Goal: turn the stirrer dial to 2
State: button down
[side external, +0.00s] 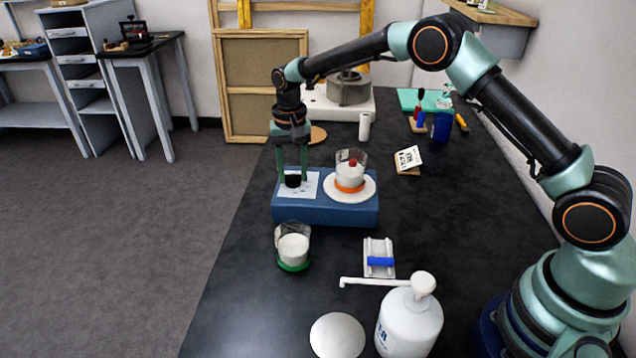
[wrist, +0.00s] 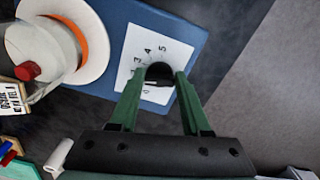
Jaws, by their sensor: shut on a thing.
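The blue stirrer (side external: 330,212) stands on the black bench, with a white scale plate (side external: 312,188) on its left part. The black dial (side external: 292,181) sits on this plate. My gripper (side external: 293,176) points down from above and its green fingers are shut on the dial. In the wrist view the dial (wrist: 159,73) is between the two fingertips. The numbers 3, 4 and 5 show on the scale plate (wrist: 133,45) beside it. Other marks are partly hidden by the fingers, and I cannot tell which number the dial points to.
A beaker (side external: 350,172) with an orange band and red-topped item stands on the stirrer's round white plate (side external: 366,194). A green-based beaker (side external: 292,248), white rack with blue piece (side external: 380,260) and white pump bottle (side external: 409,320) stand nearer. A small card (side external: 407,159) stands right.

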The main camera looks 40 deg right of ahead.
aim_at(293, 175)
jog(key=shift+c, duration=1.8)
grip_release()
jog(key=shift+r, duration=0.1)
notch_tip(293, 175, up, 12)
jog(key=shift+r, duration=0.1)
